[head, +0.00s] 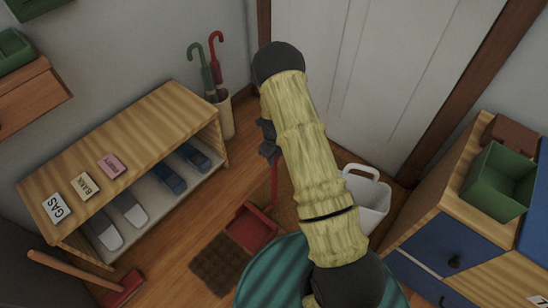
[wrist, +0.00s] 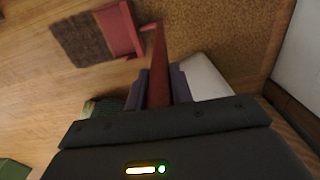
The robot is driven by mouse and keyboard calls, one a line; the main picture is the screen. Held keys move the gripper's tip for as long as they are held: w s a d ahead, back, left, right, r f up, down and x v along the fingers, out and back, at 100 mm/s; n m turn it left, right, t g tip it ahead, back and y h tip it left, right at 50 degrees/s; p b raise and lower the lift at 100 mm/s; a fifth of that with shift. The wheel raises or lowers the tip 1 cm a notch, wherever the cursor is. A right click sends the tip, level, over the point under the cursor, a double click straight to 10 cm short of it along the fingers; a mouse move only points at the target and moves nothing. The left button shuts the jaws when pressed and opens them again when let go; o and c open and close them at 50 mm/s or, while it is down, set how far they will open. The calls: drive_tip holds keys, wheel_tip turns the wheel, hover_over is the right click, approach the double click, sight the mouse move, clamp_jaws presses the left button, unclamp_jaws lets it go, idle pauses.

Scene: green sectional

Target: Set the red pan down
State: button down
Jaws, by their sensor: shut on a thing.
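The red pan (head: 251,228) is a dustpan with a long upright handle, low over the floor in the middle of the head view. Its tray also shows at the top of the wrist view (wrist: 121,31). My gripper (head: 270,153) is shut on the red handle; in the wrist view the handle stands between the two fingers (wrist: 158,88). The tray hangs below and a little left of my gripper. I cannot tell whether it touches the floor. My arm hides part of the scene to the right of the handle.
A dark brown mat (head: 217,264) lies beside the tray. A white bucket (head: 367,203) stands right of my arm. A shoe bench (head: 130,150) is left, an umbrella stand (head: 225,117) behind, a red broom (head: 122,290) front left, and a blue-drawer cabinet (head: 445,250) right.

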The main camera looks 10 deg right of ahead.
drive_tip(key=c, duration=1.2)
unclamp_jaws()
drive_tip(key=shift+f, duration=0.15)
drive_tip(key=shift+c, duration=0.2)
wheel_tip(320, 180, up, 12)
drive_tip(key=p, duration=0.4)
drive_tip(key=shift+f, duration=0.1)
drive_tip(key=shift+r, duration=0.25)
